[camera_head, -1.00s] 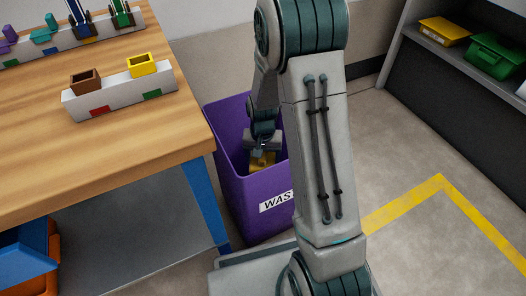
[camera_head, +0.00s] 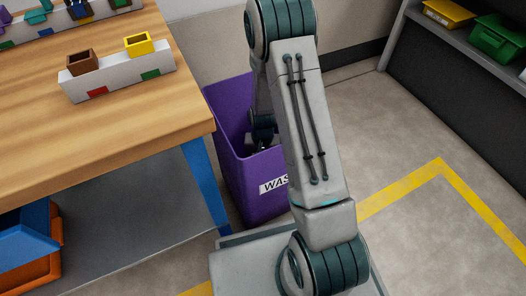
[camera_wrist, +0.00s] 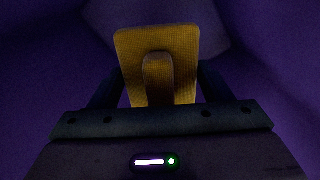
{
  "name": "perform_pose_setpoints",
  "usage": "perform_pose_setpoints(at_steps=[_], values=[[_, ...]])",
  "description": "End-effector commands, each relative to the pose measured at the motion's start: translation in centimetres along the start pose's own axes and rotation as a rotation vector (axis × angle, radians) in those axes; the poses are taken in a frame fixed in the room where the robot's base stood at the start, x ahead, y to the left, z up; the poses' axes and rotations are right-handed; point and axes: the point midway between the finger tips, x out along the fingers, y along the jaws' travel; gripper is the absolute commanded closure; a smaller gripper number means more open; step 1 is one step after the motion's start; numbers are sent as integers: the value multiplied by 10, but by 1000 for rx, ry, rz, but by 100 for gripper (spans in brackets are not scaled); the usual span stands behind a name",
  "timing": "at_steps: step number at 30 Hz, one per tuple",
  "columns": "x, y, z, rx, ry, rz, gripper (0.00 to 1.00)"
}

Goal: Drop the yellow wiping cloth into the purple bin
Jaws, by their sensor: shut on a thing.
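The yellow wiping cloth (camera_wrist: 185,55) shows in the wrist view as a dim yellow slab with a raised rounded part. My gripper (camera_wrist: 157,88) is shut on it, with dark fingers on both sides. In the head view, my gripper (camera_head: 262,138) reaches down inside the purple bin (camera_head: 246,184). The bin stands on the floor beside the table, with a white label partly covered by my arm. Purple walls surround the cloth in the wrist view. The cloth is hidden in the head view. I cannot tell how far it is above the bin floor.
A wooden table (camera_head: 110,150) with blue legs stands left of the bin, its corner close to the rim. A white block with a brown and a yellow holder (camera_head: 139,44) is on it. A shelf with yellow and green bins (camera_head: 495,38) stands at the right.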

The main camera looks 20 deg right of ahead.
Motion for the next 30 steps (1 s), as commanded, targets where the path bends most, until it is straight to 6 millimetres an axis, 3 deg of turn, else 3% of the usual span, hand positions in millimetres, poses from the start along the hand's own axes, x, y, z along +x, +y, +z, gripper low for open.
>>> perform_pose_setpoints(at_steps=[30], values=[[103,0,1,-1,-2,0,57]])
